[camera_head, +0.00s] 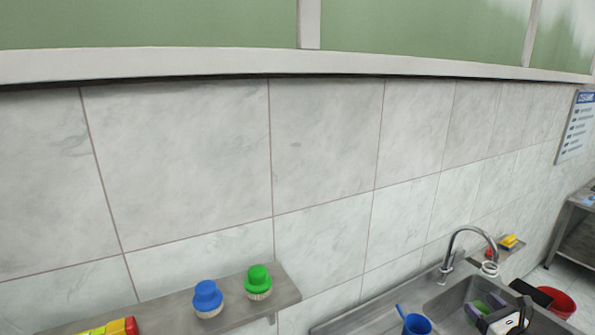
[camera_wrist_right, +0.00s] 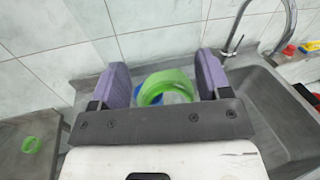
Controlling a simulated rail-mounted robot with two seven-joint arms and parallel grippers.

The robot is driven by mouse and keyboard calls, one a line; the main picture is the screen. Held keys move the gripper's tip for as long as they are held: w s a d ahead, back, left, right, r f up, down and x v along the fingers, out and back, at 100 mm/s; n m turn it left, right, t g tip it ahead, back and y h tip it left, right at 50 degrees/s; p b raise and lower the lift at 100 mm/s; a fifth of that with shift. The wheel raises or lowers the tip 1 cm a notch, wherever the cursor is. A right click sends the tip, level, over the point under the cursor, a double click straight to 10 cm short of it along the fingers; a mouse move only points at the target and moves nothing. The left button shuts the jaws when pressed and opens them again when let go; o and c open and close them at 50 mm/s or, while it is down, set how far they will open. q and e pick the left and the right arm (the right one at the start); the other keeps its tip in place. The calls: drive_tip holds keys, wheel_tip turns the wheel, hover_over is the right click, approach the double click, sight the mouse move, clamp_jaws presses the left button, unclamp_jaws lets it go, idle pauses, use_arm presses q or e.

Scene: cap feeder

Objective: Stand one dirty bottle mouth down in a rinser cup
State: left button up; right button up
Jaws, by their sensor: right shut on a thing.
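My right gripper (camera_wrist_right: 163,72) has purple finger pads and is shut on a green ring-shaped thing (camera_wrist_right: 150,91), seen end-on in the right wrist view. I cannot tell whether it is a bottle. In the head view the right gripper (camera_head: 488,307) is over the sink at the lower right, with a bit of green between its pads. A blue mug-like vessel with a handle (camera_head: 416,325) is left of the gripper; blue also shows behind the green ring. No rinser cup is clearly recognisable. My left gripper is not in view.
A steel sink with a curved faucet (camera_head: 466,232) is at the right. A shelf (camera_head: 285,287) holds a blue brush (camera_head: 207,297) and a green brush (camera_head: 258,281). A red bucket (camera_head: 560,301) stands far right.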

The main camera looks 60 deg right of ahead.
drive_tip(key=n, duration=0.2)
drive_tip(key=shift+f+n+b, duration=0.15)
drive_tip(key=shift+n+b, duration=0.15)
drive_tip(key=n+b, duration=0.2)
drive_tip(key=n, duration=0.2)
drive_tip(key=n+b, duration=0.3)
drive_tip(key=n, duration=0.2)
drive_tip(key=n+b, duration=0.3)
drive_tip(key=n, duration=0.2)
drive_tip(key=shift+f, duration=0.3)
drive_tip(key=n+b, duration=0.7)
drive_tip(key=n, duration=0.5)
drive_tip(key=shift+r+b, duration=0.2)
drive_tip(key=shift+b, duration=0.15)
drive_tip(key=n+b, duration=0.2)
drive_tip(key=n, duration=0.3)
drive_tip(key=shift+r+n, duration=0.15)
drive_tip(key=shift+n, duration=0.25)
drive_tip(key=shift+w+d+r+p, duration=0.35)
drive_tip(key=shift+w+p, duration=0.15)
drive_tip(key=shift+p, duration=0.55)
drive_tip(key=w+d+f+p, duration=0.4)
drive_tip(key=w+d+p, duration=0.35)
drive_tip(key=w, duration=0.55)
wheel_tip(320, 180, down, 13)
drive_tip(key=b, duration=0.7)
drive_tip(key=shift+s, duration=0.4)
